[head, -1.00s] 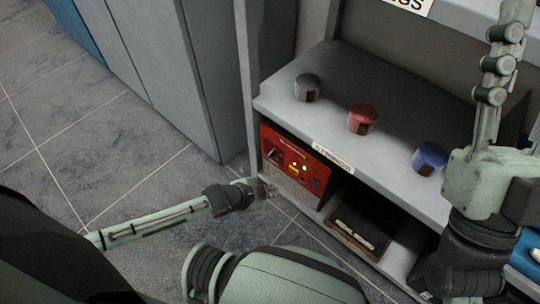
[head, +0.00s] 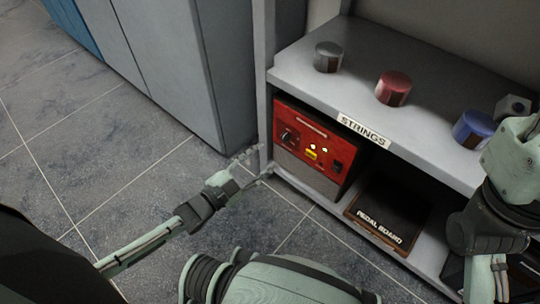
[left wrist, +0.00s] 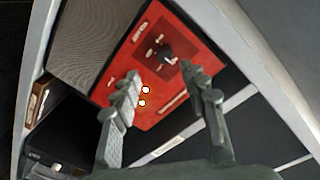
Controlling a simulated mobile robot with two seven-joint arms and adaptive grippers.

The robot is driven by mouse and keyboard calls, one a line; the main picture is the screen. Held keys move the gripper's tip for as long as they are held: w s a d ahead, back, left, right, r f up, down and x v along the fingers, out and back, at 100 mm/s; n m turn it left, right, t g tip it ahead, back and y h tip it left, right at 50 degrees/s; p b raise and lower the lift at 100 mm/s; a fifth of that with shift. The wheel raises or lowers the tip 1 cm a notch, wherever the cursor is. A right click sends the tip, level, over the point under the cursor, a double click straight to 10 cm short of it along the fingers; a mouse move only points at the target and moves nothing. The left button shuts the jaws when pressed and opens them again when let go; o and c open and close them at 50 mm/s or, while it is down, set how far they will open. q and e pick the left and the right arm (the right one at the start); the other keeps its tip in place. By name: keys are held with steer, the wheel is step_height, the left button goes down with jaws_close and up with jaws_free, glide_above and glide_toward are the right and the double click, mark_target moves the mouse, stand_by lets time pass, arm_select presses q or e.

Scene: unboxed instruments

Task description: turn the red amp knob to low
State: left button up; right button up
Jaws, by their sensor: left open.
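The red amp (head: 310,140) stands on the lower shelf at its left end, its grey speaker cloth below the red panel. Its dark knob (head: 289,136) is on the left of the panel. In the left wrist view the black knob (left wrist: 167,54) sits on a darker red square, with a pale mark on its lower-right side. My left gripper (head: 255,165) is in front of the amp's left side, apart from it. In the left wrist view its fingers (left wrist: 172,88) are open and empty, with the knob above and between the tips.
A shelf post (head: 263,100) stands just left of the amp. The upper shelf, labelled STRINGS (head: 363,130), overhangs it and bears grey (head: 328,57), red (head: 393,89) and blue (head: 472,129) round pots. A pedal board (head: 385,205) lies right of the amp. Floor at left is clear.

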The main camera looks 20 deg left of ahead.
mark_target(283, 139)
arm_select(q)
steer(key=x, duration=0.2)
steer(key=b+x, duration=0.1)
steer(key=x, duration=0.2)
steer(key=b+x, duration=0.1)
steer(key=x, duration=0.1)
steer(key=shift+w+r, duration=0.35)
jaws_close()
